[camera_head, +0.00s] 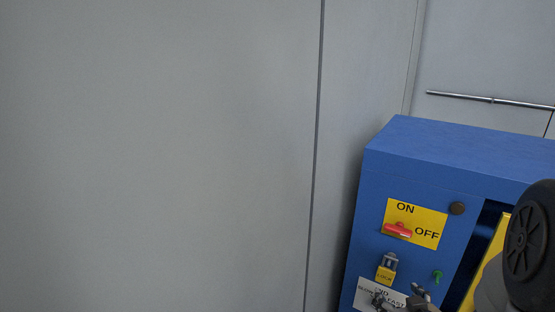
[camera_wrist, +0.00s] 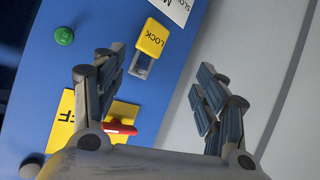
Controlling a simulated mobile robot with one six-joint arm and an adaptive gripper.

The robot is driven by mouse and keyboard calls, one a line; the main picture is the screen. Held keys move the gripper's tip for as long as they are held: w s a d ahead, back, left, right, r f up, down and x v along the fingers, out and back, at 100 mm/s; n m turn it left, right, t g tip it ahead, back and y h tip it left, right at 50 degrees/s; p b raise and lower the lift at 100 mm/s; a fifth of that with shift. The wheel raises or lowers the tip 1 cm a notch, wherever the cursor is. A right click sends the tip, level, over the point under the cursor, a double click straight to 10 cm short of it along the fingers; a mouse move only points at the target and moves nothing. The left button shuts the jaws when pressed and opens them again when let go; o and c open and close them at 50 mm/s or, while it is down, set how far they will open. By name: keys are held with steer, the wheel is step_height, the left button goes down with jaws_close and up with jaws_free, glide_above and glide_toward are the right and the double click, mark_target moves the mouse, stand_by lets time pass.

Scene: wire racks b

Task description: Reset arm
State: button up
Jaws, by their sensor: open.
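My gripper (camera_head: 403,300) shows at the bottom edge of the head view, in front of the lower part of a blue cabinet (camera_head: 450,150). In the wrist view my gripper (camera_wrist: 158,85) is open, its two fingers wide apart with nothing between them. The left finger is in front of the blue cabinet face, the right one in front of a pale grey surface. My dark round arm joint (camera_head: 528,245) covers part of the cabinet at the right edge of the head view.
The cabinet carries a red switch (camera_head: 397,230) on a yellow ON/OFF plate (camera_head: 428,236), a yellow lock (camera_head: 384,274) and a green button (camera_head: 437,275). A white label (camera_head: 366,297) is partly hidden by my gripper. A grey wall (camera_head: 160,150) fills the left. A metal bar (camera_head: 465,97) runs behind the cabinet.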

steer(key=s+a+r+g+b, duration=0.2)
steer(key=s+a+r+g, duration=0.2)
steer(key=s+a+r, duration=0.35)
steer(key=s+a+r+g, duration=0.1)
steer(key=s+a, duration=0.3)
steer(key=s, duration=0.4)
steer(key=s+a+r+g+y+b, duration=0.1)
steer(key=s+a, duration=0.3)
steer(key=s, duration=0.5)
steer(key=shift+a+r+m+g, duration=0.4)
steer(key=shift+r+g, duration=0.25)
steer(key=shift+g, duration=0.15)
steer(key=shift+c, duration=0.5)
stand_by(1.4)
